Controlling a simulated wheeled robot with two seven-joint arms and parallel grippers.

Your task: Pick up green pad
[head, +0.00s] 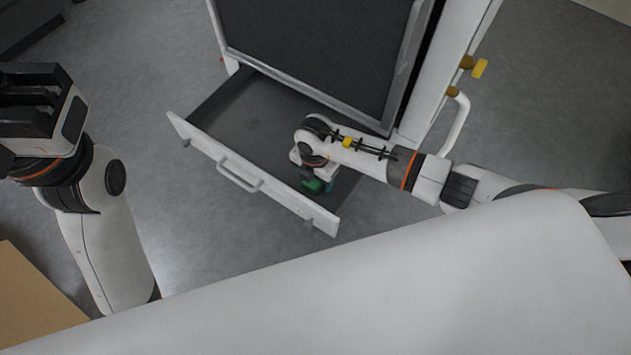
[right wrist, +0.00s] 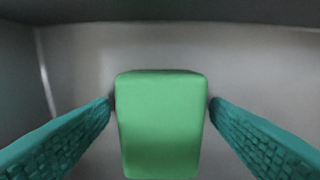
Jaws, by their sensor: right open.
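The green pad (head: 312,185) shows in the head view inside the open drawer, near its right end and close to the front wall. My right arm partly hides it. In the right wrist view the pad (right wrist: 161,125) is a rounded green block, centred between the two teal fingers. My right gripper (head: 321,181) reaches down into the drawer at the pad. Its fingers are open, one on each side of the pad, with the tips very close to its sides; I cannot tell whether they touch. My left gripper (head: 30,112) is at the far left, away from the drawer, and its finger opening is unclear.
The drawer (head: 232,156) is pulled out below the machine's dark panel (head: 318,45) and has a front handle (head: 238,174). Drawer walls stand around my right gripper. The drawer's left part looks empty. A brown box-like surface (head: 35,305) is at lower left.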

